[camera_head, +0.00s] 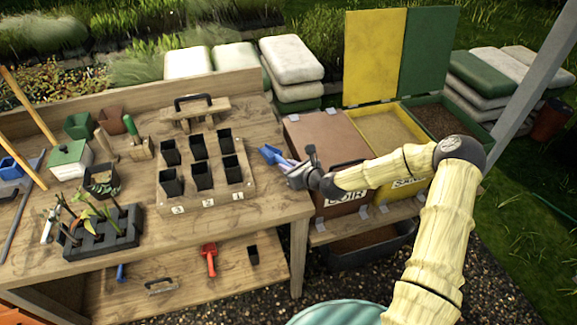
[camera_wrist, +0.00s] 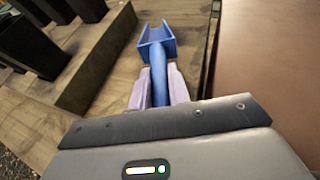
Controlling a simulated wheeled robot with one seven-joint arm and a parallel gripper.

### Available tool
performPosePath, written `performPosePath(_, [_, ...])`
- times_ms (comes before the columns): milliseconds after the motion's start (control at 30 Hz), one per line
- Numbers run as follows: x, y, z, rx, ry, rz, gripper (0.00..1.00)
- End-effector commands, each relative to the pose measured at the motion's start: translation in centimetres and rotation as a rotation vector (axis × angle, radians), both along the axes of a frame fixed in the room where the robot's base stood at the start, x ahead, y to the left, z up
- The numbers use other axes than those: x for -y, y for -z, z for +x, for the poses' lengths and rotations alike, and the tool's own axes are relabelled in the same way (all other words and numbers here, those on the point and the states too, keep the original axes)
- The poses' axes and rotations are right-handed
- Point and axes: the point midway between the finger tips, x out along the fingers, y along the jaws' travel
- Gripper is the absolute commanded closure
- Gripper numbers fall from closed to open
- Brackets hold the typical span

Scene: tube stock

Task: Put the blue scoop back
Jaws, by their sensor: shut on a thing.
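The blue scoop (camera_head: 270,154) is at the right end of the wooden bench, just right of the block of black pots. My gripper (camera_head: 291,170) is shut on its handle. In the wrist view the scoop (camera_wrist: 157,47) points away from me, with its handle between the two pale fingers of my gripper (camera_wrist: 158,88). The bench top lies below the scoop. I cannot tell whether the scoop touches it. A red scoop (camera_head: 210,258) lies on the lower shelf. A blue item (camera_head: 121,272), partly cut off from view by the bench edge, is also on that shelf.
The wooden pot block (camera_head: 215,202) holds several black pots. The brown-lidded coir bin (camera_head: 325,137) stands right of the bench. An open yellow bin (camera_head: 383,131) has its lid raised. A seedling tray (camera_head: 105,240) stands at the front left. Bare bench lies in front of the block.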

Motion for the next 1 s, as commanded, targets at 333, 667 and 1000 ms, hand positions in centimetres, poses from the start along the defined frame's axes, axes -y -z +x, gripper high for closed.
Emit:
performPosePath(333, [0.01, 0.62, 0.02, 0.000, 0.000, 0.001, 1.00])
performPosePath(667, [0.01, 1.01, 0.03, 0.001, 0.000, 0.000, 0.76])
performPosePath(1000, [0.01, 1.05, -0.01, 0.000, 0.000, 0.000, 0.56])
